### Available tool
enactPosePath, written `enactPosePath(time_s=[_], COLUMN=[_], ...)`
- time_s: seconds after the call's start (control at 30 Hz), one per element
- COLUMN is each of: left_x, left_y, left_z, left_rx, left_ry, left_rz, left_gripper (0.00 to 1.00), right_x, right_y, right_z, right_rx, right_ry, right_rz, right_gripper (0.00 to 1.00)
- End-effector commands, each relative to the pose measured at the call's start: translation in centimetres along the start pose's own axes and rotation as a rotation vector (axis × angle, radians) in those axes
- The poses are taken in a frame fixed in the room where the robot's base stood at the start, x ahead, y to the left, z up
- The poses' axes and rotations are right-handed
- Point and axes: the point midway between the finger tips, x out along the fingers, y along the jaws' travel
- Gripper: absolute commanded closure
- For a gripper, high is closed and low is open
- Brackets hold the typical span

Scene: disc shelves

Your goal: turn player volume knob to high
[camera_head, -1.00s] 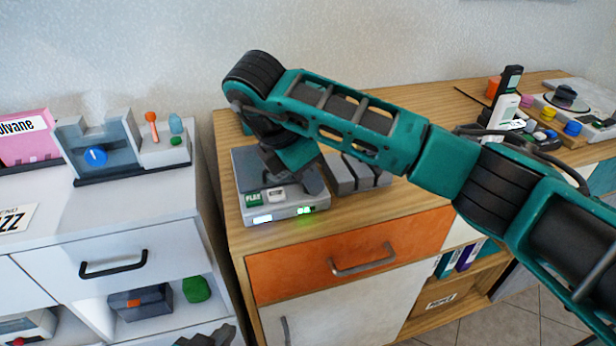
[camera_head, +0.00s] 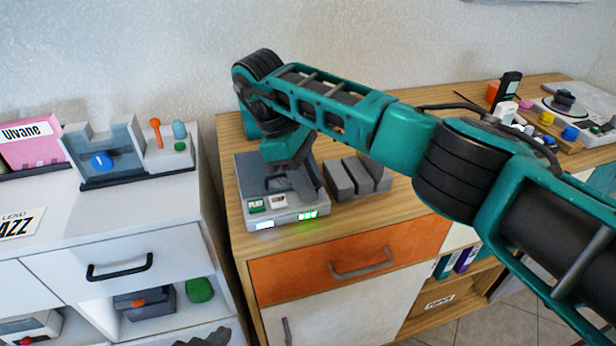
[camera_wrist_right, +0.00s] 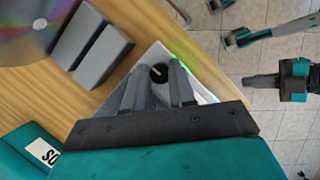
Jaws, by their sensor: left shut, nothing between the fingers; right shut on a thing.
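The player (camera_head: 247,180) is a grey box on the wooden cabinet top, with a green PLAY button (camera_head: 256,205), a white button (camera_head: 279,201) and lit green bars (camera_head: 308,215) on its front. My right gripper (camera_head: 287,189) reaches down over it and hides part of its top. In the right wrist view, the fingers of my right gripper (camera_wrist_right: 158,80) are closed around the dark round volume knob (camera_wrist_right: 159,71), which has a pale pointer mark. My left gripper (camera_head: 205,339) is shut and empty, low at the bottom edge, away from the player and partly cut off.
Grey blocks (camera_head: 357,178) stand right of the player. A disc (camera_wrist_right: 35,22) shows in the right wrist view. An orange drawer (camera_head: 350,262) is below. A white shelf unit (camera_head: 110,225) is at left. A turntable (camera_head: 563,103) and small coloured items are at far right.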

Motion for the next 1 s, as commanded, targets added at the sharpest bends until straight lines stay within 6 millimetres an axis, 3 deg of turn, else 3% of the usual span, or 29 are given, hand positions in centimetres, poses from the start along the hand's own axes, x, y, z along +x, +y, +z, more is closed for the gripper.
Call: enactPosePath(time_s=[0.4,0.97,1.0], left_x=[-0.14,-0.19,-0.19], left_y=[-0.13,-0.23,-0.23], left_z=[0.11,-0.09,-0.11], left_rx=[-0.002,-0.001,-0.001], left_ry=[-0.005,-0.001,-0.001], left_rz=[-0.006,-0.007,-0.007], left_gripper=[1.00,1.00,1.00], right_x=[-0.07,-0.02,-0.02], right_y=[0.09,0.13,0.13], right_z=[-0.05,-0.07,-0.06], right_rx=[0.173,0.196,0.196], right_ry=[0.003,0.004,0.004], right_rz=[-0.072,-0.081,-0.081], right_gripper=[1.00,1.00,0.71])
